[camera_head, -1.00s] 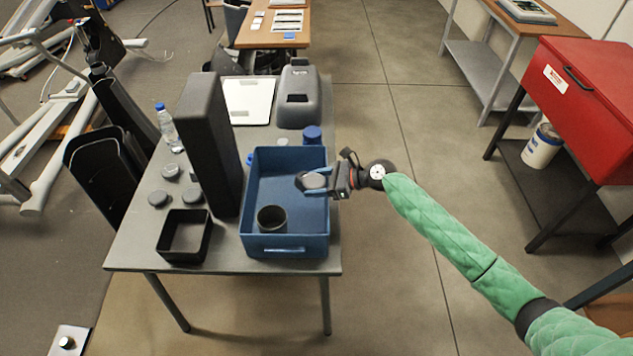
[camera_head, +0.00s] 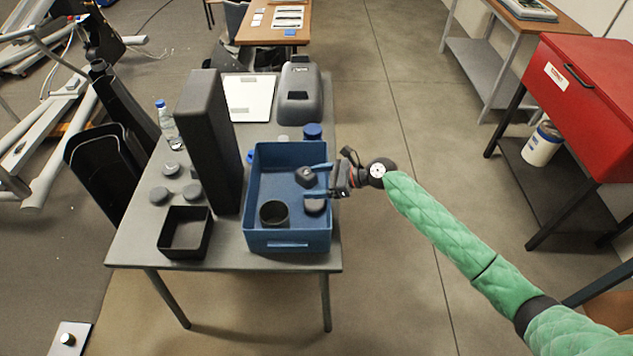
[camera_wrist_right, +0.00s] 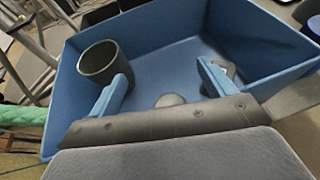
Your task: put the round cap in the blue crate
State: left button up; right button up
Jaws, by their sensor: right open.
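The blue crate (camera_head: 288,246) stands on the grey table, near its right edge. The round cap (camera_head: 315,206) lies inside, on the right side of the crate floor; it appears as a grey disc in the right wrist view (camera_wrist_right: 170,100). My right gripper (camera_head: 320,180) is open over the crate, fingers spread and empty, apart from the cap. A dark faceted piece (camera_head: 305,176) also lies in the crate, partly behind a finger in the right wrist view. A dark open cup (camera_head: 274,213) stands at the crate's front left. My left gripper is out of view.
A tall dark block (camera_head: 212,145) and a black square tray (camera_head: 186,234) stand left of the crate. Several round dark pieces (camera_head: 160,195) lie on the table near a bottle (camera_head: 167,125). A blue-lidded jar (camera_head: 312,131) stands behind the crate.

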pick_arm(q)
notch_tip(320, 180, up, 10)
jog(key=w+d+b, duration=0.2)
jog(key=b, duration=0.1)
pick_arm(e)
jog(key=v, duration=1.2)
jog(key=shift+r, duration=0.4)
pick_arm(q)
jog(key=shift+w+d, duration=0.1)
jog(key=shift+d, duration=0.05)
